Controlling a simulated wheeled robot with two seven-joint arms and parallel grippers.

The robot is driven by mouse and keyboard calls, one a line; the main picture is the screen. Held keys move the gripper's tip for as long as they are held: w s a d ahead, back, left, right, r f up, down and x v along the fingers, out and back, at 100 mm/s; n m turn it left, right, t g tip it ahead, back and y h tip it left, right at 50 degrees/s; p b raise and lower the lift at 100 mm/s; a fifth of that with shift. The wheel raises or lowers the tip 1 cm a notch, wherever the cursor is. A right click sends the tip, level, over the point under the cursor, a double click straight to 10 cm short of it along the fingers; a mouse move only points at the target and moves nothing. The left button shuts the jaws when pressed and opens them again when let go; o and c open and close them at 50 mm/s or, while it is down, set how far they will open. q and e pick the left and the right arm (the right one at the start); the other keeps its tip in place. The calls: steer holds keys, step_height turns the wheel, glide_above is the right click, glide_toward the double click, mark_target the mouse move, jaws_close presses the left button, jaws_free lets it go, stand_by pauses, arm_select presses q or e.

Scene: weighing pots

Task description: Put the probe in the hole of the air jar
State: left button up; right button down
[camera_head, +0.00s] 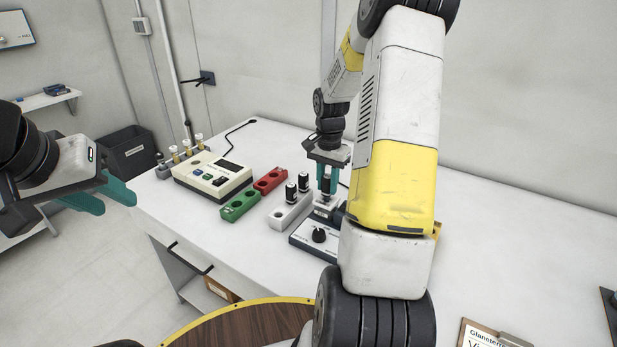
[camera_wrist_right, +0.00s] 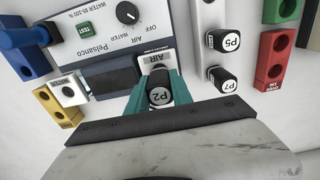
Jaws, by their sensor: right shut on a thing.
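The probe, a black pot marked P2 (camera_wrist_right: 160,97), stands between the teal fingers of my right gripper (camera_wrist_right: 155,92), which is shut on it. In the head view the right gripper (camera_head: 327,180) holds the probe (camera_head: 326,188) upright, right by the air jar. The air jar (camera_wrist_right: 156,58) carries an AIR label and sits against the Pelsanco meter (camera_wrist_right: 112,32). The jar's hole is hidden; I cannot tell whether the probe's lower end is in it. My left gripper (camera_head: 119,204) is open and empty, off the table's left side.
A white rack (camera_head: 287,214) beside the meter holds pots P5 (camera_wrist_right: 223,40) and P7 (camera_wrist_right: 223,79). Red (camera_head: 270,181) and green (camera_head: 239,205) racks and a beige instrument (camera_head: 212,177) stand further left. A clipboard (camera_head: 480,335) lies in front.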

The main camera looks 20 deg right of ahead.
steer(key=shift+f, duration=0.75)
steer(key=shift+f, duration=0.1)
steer(key=c, duration=1.1)
jaws_free()
